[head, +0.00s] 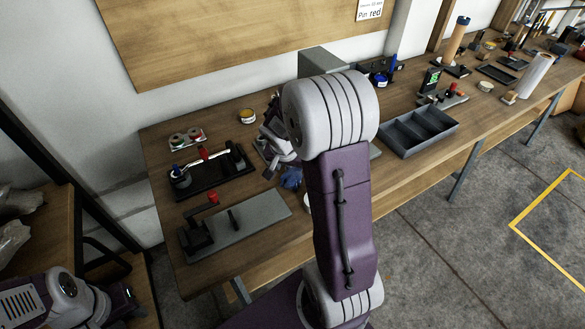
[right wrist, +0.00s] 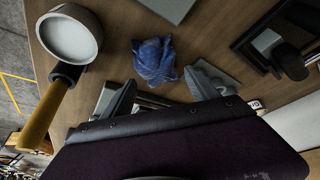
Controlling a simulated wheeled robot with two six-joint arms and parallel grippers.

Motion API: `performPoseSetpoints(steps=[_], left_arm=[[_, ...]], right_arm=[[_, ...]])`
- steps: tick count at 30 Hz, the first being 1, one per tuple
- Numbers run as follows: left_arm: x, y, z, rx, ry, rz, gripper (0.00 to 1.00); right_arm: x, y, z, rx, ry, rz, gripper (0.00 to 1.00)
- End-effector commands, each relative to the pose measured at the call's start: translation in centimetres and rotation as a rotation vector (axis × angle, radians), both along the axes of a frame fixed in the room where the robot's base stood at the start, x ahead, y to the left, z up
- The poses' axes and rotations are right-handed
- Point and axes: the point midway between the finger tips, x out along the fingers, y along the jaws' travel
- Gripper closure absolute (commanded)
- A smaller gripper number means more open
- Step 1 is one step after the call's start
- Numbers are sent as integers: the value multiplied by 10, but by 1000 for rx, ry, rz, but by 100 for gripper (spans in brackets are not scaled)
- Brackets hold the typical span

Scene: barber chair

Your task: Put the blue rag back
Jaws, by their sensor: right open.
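The blue rag (head: 291,177) is a crumpled dark blue cloth on the wooden workbench (head: 164,221), near its front edge in the head view. In the right wrist view the rag (right wrist: 154,61) lies just beyond my right fingertips, roughly between them. My right gripper (right wrist: 162,92) is open with nothing between its fingers. In the head view my right gripper (head: 280,158) is above the bench beside the rag, partly hidden by my own arm. My left gripper (head: 128,296) is low at the bottom left, away from the bench top. Its fingers cannot be made out.
A grey plate with a black clamp (head: 236,227) and a black tray (head: 214,174) lie left of the rag. A dark divided tray (head: 419,130) stands to the right. A round white-faced tool with an amber handle (right wrist: 70,38) is near my right gripper.

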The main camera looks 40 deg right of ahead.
Motion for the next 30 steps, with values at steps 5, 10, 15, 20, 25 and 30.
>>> performPoseSetpoints(steps=[5,10,15,20,25,30], left_arm=[[0,0,14,0,0,0,64],[0,0,19,0,0,0,64],[0,0,19,0,0,0,64],[0,0,19,0,0,0,64],[0,0,19,0,0,0,64],[0,0,19,0,0,0,64]], right_arm=[[-11,15,48,-1,-5,2,32],[-18,24,74,-1,-4,1,32],[-21,27,82,0,0,1,32],[-35,54,64,32,61,139,32],[-91,132,16,123,210,613,32],[-125,163,-2,154,261,856,32]])
